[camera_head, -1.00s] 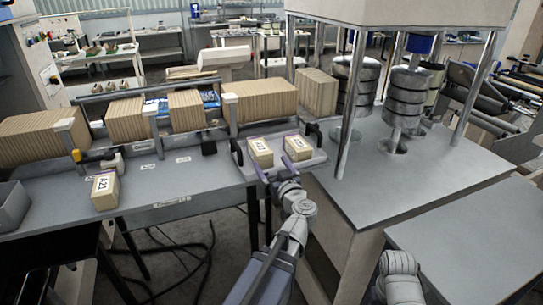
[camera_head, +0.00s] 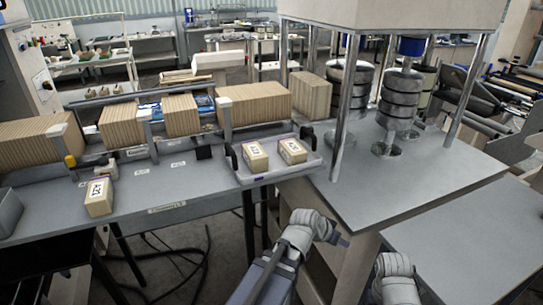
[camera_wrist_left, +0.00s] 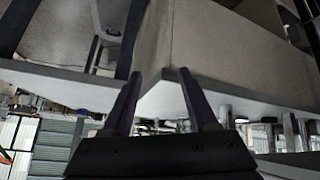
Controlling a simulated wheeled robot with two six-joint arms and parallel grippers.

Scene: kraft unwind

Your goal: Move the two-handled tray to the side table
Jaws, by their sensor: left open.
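The two-handled tray (camera_head: 272,178) is pale grey with a black upright handle at its left end and another at its right end. It lies on the right end of the grey bench and carries two small labelled cartons, a left one (camera_head: 255,157) and a right one (camera_head: 292,151). My left gripper (camera_head: 343,241) is below and to the right of the tray, apart from it, beside the press cabinet. In the left wrist view its fingers (camera_wrist_left: 157,74) are spread and empty near a pale cabinet corner. My right arm shows at the bottom, but its gripper is hidden.
A carton marked A21 (camera_head: 98,197) stands on the left of the bench (camera_head: 150,192). Striped blocks (camera_head: 255,103) line its back. The press cabinet (camera_head: 400,190) with posts stands right of the tray. A lower grey table (camera_head: 465,240) at the right is clear.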

